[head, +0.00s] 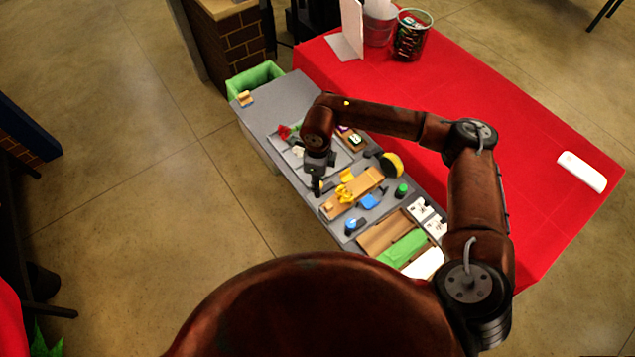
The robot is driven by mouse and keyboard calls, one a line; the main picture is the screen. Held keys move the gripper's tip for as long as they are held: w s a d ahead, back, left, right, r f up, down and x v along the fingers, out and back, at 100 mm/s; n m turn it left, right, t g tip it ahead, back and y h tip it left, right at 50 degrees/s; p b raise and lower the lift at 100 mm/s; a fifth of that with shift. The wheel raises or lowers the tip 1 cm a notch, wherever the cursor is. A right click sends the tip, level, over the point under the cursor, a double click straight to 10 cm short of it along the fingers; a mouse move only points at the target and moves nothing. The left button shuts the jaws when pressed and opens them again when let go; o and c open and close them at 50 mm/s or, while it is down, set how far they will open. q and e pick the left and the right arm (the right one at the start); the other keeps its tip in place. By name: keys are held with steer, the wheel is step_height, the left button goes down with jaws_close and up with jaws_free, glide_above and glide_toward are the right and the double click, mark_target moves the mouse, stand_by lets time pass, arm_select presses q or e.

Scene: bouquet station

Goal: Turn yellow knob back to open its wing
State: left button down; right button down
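A long light wooden block (368,181) lies slantwise on the grey bench, with small yellow parts on it. One yellow part (345,193) sits near the middle of the block and another yellow part (346,175) near its upper edge. They are too small to tell which is the knob, and no wing can be made out. My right gripper (317,186) hangs from the arm that comes in from the right. It points down just left of the block; touching cannot be told, nor how its fingers stand. My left gripper is out of view.
A yellow-and-black round thing (391,164), a green-topped jar (402,190) and a blue piece (368,201) share the grey bench (283,97). A red-covered table (540,200) stands alongside. A green bin (255,77) is at the far end.

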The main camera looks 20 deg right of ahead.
steer(key=shift+n+b, duration=0.3)
steer(key=shift+n, duration=0.2)
steer(key=c, duration=1.7)
jaws_free()
steer(key=shift+o, duration=0.2)
step_height(320, 180, up, 12)
